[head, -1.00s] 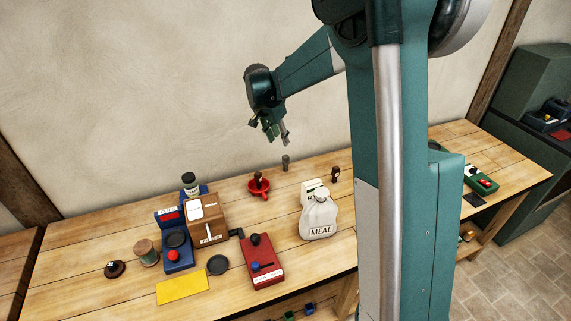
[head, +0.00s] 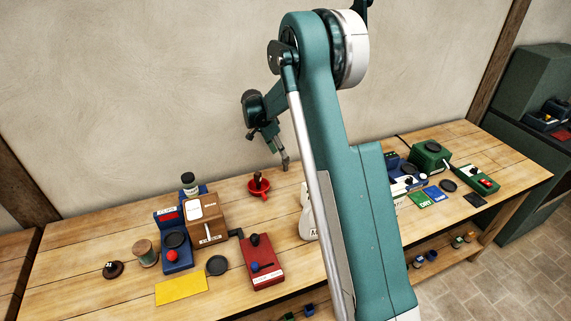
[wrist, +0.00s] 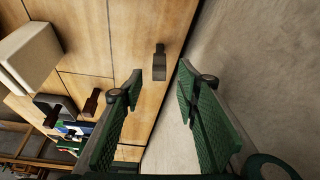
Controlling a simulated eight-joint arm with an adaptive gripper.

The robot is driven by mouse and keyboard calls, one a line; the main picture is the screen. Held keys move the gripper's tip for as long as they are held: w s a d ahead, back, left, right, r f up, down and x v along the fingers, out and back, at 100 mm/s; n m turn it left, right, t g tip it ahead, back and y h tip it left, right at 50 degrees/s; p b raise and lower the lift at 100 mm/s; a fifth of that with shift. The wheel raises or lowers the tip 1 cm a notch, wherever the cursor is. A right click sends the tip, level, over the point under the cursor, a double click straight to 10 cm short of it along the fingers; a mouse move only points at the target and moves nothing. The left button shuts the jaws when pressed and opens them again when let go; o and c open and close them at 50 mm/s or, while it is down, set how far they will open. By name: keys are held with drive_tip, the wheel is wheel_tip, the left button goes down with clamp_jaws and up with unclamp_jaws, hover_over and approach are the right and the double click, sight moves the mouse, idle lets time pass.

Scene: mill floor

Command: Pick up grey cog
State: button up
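The grey cog is a small upright grey piece (wrist: 159,62) on the planks near the table's back edge. In the head view it seems to show as a small grey shape (head: 285,163) just below my gripper (head: 275,142). My gripper is open and empty. In the wrist view its two green fingers (wrist: 160,74) stand apart, with the cog ahead between their tips. I cannot tell the exact distance; no contact shows.
A red candle-holder-like dish (head: 259,192) stands left of the cog. A white meal container (head: 307,222) is partly hidden by my arm. Dark brown pieces (wrist: 91,101) stand nearby in the wrist view. The wall (head: 150,80) is close behind the table.

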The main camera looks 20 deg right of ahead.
sight(286, 160)
idle(0.3)
drive_tip(key=shift+x, duration=1.25)
drive_tip(key=shift+x, duration=2.65)
drive_tip(key=c, duration=0.8)
